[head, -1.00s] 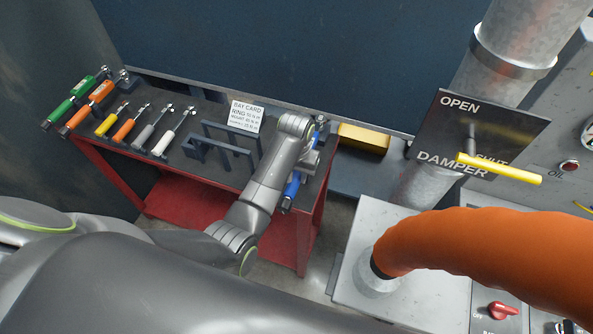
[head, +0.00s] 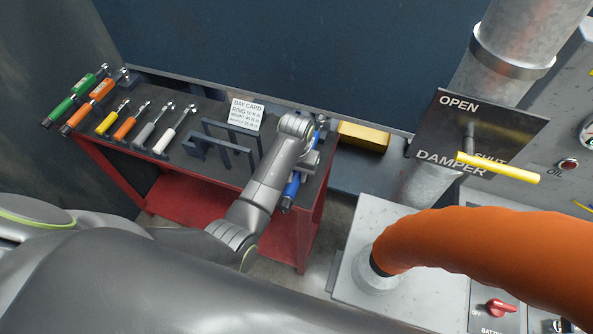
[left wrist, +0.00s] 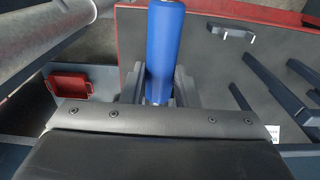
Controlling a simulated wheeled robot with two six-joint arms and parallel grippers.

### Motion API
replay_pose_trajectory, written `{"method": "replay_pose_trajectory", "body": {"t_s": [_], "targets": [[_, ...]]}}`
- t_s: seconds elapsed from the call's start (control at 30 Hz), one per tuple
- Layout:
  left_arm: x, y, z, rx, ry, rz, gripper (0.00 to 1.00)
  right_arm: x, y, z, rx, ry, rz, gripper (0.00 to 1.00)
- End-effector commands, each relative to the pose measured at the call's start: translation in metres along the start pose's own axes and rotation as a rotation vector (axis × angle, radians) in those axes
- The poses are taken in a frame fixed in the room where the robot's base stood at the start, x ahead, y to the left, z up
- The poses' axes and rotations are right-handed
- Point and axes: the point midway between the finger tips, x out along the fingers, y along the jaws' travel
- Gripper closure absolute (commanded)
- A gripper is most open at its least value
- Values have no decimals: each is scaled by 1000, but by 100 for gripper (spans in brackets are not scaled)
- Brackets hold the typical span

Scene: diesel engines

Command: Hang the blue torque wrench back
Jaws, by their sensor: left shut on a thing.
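The blue torque wrench (head: 291,188) is at the right end of the red bench, with its metal head toward the back wall. My left gripper (head: 310,160) is shut on it; my arm hides part of the wrench in the head view. In the left wrist view the blue handle (left wrist: 164,50) stands between the two fingers of my left gripper (left wrist: 158,90). I cannot tell whether the wrench touches the bench top. Empty dark brackets (head: 232,150) stand on the bench left of my wrist. My right gripper is not in view.
The red bench (head: 120,175) holds several other wrenches on its left: green (head: 62,108), orange, yellow, grey and white (head: 164,142). A bay card (head: 246,115) stands at the back. A yellow box (head: 363,138) lies right of the bench. A thick orange hose (head: 470,245) is at right.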

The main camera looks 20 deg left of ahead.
Motion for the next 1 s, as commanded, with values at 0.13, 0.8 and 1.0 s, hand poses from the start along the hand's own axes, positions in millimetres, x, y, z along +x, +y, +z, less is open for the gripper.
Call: {"method": "replay_pose_trajectory", "body": {"t_s": [0.13, 0.8, 1.0], "targets": [[0, 0, -1, 0, 4, 0, 100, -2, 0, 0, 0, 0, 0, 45], [3, 0, 1, 0, -1, 0, 35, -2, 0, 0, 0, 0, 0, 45], [1, 0, 0, 0, 0, 0, 35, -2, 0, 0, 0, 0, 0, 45]]}}
